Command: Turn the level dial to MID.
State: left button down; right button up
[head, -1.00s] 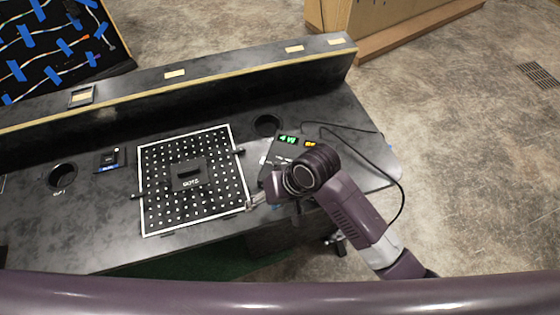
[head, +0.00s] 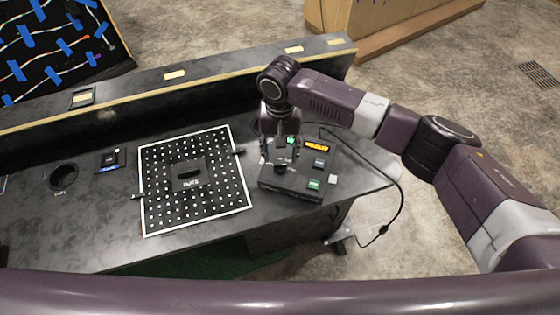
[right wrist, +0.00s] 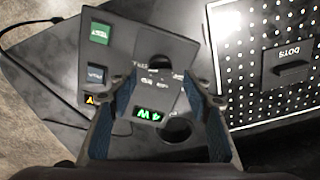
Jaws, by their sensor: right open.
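The dark console box (head: 290,187) sits on the right part of the bench, and it also shows in the right wrist view (right wrist: 125,45). My right gripper (head: 279,163) points down over the box's left half. In the right wrist view its fingers (right wrist: 158,88) are apart, with nothing between them but the box's face below. The dark level dial (right wrist: 158,63) appears between and ahead of the fingertips with small white labels around it; its setting is too blurred to read. A green lit display (right wrist: 148,114) is nearer the wrist. My left gripper is out of view.
The box also carries a green button (right wrist: 100,33), a blue-grey button (right wrist: 95,75) and an amber display (head: 316,145). A black cable (head: 402,190) curves along the right. A raised ledge (head: 200,84) runs behind.

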aim_at(280, 164)
notch_tip(280, 164, down, 5)
jog(key=shift+p, duration=0.3)
jog(key=c, duration=1.1)
